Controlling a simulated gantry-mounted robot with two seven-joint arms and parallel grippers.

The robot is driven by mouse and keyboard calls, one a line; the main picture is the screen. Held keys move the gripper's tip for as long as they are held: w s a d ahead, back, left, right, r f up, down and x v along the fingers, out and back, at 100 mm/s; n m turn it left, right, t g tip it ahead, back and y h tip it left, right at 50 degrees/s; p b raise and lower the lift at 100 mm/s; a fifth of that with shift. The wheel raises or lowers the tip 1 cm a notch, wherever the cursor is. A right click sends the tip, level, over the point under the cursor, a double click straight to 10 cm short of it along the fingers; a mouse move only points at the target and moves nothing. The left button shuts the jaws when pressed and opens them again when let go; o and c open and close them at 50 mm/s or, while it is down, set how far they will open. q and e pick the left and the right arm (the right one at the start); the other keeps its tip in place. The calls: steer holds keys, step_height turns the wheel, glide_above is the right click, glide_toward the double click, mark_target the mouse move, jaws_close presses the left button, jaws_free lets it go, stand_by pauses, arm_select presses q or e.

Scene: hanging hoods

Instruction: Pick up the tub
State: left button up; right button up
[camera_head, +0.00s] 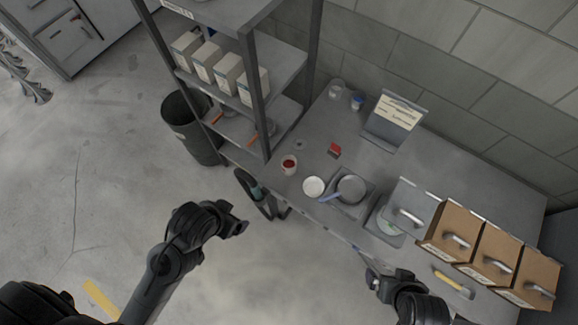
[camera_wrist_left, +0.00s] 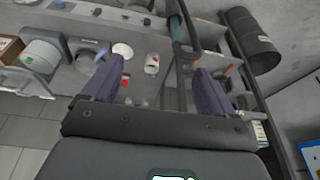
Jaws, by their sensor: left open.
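A small white tub with red inside its top (camera_head: 289,164) stands near the front left edge of the worktop, beside the shelf; I cannot be sure it is the tub named. It also shows beyond my fingers in the left wrist view (camera_wrist_left: 152,63). A round white dish (camera_head: 313,187) is just right of it. My left gripper (camera_head: 240,223) is off the front of the worktop, apart from the tub. Its two fingers (camera_wrist_left: 158,88) are spread with nothing between them. My right gripper (camera_head: 372,278) is near the worktop's front edge at right; its jaws are unclear.
A pan (camera_head: 351,188), a scale-like device (camera_head: 388,226) and brown drawer boxes (camera_head: 457,238) line the worktop to the right. A small red box (camera_head: 334,150) lies behind the tub. The shelf's posts (camera_head: 253,95) rise at left. A dark object with a greenish part (camera_head: 256,190) is near the left gripper.

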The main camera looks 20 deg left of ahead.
arm_select(q)
steer(key=shift+o, duration=0.8)
